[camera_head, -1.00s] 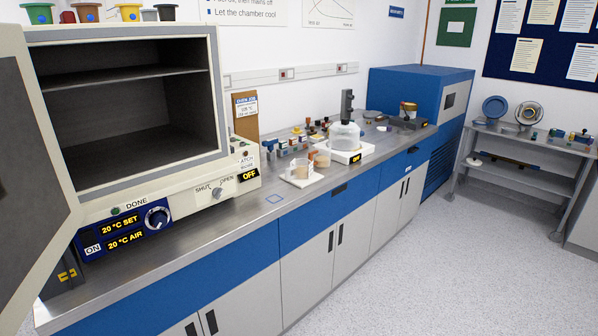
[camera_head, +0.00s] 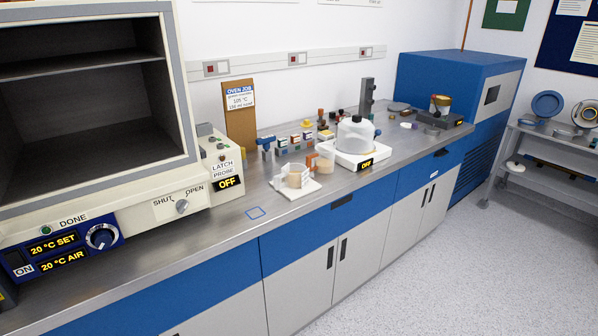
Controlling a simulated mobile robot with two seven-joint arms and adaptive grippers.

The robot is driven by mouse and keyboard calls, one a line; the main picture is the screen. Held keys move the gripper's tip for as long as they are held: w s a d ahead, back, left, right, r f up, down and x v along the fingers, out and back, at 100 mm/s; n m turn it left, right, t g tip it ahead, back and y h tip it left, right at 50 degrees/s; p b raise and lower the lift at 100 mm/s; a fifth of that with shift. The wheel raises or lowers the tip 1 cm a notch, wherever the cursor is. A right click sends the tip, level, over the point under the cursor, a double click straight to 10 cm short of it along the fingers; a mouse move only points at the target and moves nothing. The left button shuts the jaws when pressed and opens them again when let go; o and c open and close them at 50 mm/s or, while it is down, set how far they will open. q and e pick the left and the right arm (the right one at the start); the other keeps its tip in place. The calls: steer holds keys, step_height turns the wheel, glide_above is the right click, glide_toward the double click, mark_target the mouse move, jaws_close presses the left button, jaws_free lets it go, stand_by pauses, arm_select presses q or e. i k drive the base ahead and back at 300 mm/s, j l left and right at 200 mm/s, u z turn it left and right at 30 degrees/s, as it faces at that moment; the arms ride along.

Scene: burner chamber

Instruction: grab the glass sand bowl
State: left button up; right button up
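A clear glass bowl with tan sand (camera_head: 294,178) stands on a white tile (camera_head: 310,187) on the steel bench. Another small clear container with tan contents (camera_head: 325,166) stands just behind it to the right; I cannot tell its exact shape. Neither of my grippers is in view.
A white scale (camera_head: 350,160) with a clear vessel (camera_head: 355,134) stands to the right. Small coloured items sit behind.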

mark_target(295, 176)
steer(key=i+l, duration=0.35)
steer(key=i+l+u, duration=0.15)
steer(key=i+l, duration=0.2)
steer(key=l, duration=0.2)
steer(key=i+l, duration=0.35)
steer(key=i+l+u, duration=0.15)
steer(key=i+l, duration=0.2)
steer(key=l, duration=0.25)
